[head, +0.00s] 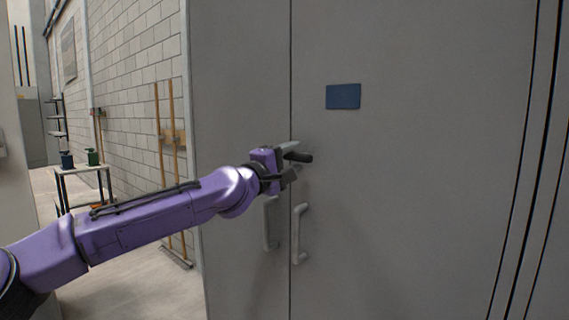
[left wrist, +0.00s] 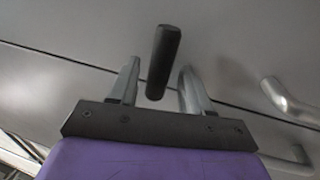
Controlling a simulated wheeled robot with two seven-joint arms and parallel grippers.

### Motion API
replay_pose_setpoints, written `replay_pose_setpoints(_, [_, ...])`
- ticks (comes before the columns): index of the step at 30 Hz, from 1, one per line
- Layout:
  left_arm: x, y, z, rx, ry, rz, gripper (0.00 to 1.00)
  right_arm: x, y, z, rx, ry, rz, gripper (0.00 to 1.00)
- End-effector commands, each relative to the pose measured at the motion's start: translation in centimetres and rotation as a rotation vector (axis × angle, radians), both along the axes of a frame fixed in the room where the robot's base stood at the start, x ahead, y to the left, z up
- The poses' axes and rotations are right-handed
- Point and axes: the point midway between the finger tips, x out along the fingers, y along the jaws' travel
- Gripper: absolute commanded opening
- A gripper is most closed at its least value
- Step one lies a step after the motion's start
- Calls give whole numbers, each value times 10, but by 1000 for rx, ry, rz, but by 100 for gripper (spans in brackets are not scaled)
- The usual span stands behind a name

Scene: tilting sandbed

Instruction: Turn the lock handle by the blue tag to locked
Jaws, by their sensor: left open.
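The blue tag (head: 343,96) is a flat rectangle on the grey cabinet door, above and right of the lock handle. The lock handle (head: 301,157) is a short black bar near the door seam, pointing roughly sideways to the right in the head view. My left gripper (head: 289,162) is at the handle with its jaws open. In the left wrist view the black handle (left wrist: 164,58) stands between the two grey fingers of the gripper (left wrist: 159,72), with a gap on each side. The handle's pivot is hidden behind the gripper. My right gripper is not in view.
Two grey vertical pull handles, the left one (head: 270,224) and the right one (head: 299,235), sit just below my gripper on either side of the seam. A small table (head: 82,168) and wooden poles (head: 172,130) stand at the left by the brick wall.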

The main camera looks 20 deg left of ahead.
Motion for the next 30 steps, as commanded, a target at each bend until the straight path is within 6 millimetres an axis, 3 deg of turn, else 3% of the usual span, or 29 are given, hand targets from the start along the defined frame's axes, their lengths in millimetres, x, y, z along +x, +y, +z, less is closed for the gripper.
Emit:
replay_pose_setpoints(12, [-81, 30, -17, -1, -1, -1, 48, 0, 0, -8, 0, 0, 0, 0])
replay_pose_setpoints(17, [-91, 32, -21, -1, 2, -2, 48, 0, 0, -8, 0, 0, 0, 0])
replay_pose_setpoints(30, [-90, 34, -21, -7, 5, 7, 48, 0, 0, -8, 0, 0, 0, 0])
